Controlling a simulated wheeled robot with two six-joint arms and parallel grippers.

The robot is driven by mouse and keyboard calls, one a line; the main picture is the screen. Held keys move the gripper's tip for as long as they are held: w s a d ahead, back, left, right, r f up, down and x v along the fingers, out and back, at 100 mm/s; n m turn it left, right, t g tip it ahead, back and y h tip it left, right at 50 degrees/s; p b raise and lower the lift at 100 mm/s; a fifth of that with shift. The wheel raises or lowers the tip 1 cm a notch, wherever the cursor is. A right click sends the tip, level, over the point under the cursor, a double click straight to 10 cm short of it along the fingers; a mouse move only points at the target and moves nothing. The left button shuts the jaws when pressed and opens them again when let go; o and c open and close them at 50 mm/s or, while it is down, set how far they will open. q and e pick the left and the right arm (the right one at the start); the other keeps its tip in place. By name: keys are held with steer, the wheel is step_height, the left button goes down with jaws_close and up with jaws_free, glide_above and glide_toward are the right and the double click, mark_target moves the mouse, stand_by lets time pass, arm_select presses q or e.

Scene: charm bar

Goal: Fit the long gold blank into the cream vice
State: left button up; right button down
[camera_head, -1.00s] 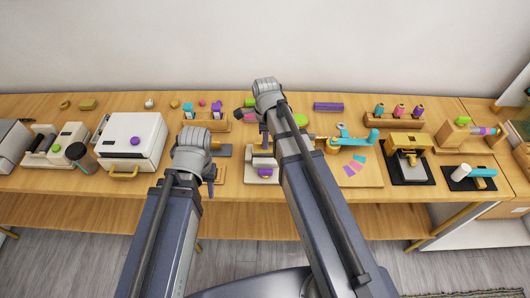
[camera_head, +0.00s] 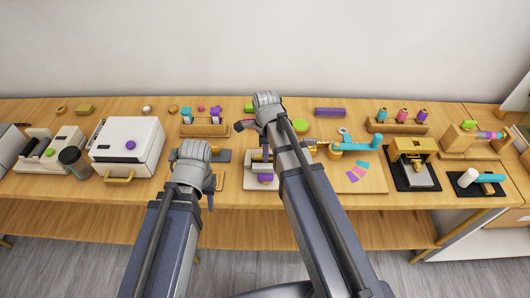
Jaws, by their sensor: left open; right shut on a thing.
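The cream vice (camera_head: 251,184) stands near the front of the bench, with a purple block at its front. My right arm reaches over the bench, and its gripper (camera_head: 264,142) is just behind and above the vice, partly hidden by my arm. It is shut on a thin piece that I take for the long gold blank; the piece is mostly hidden, and I cannot tell if it touches the vice. My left gripper (camera_head: 211,190) is open, left of the vice near the bench's front edge, mostly hidden behind my wrist.
A white box (camera_head: 128,135) with a purple knob stands left. A board with a turquoise-handled tool (camera_head: 356,145) and coloured chips lies right of the vice. A gold press (camera_head: 412,150) is further right. A wooden rack (camera_head: 204,130) stands behind my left gripper.

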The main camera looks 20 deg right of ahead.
steer(key=shift+f+b, duration=0.4)
steer(key=shift+f, duration=0.05)
steer(key=shift+s+r, duration=0.1)
steer(key=c, duration=0.9)
jaws_free()
steer(key=shift+a, duration=0.1)
steer(key=shift+r, duration=0.1)
steer(key=shift+r, duration=0.1)
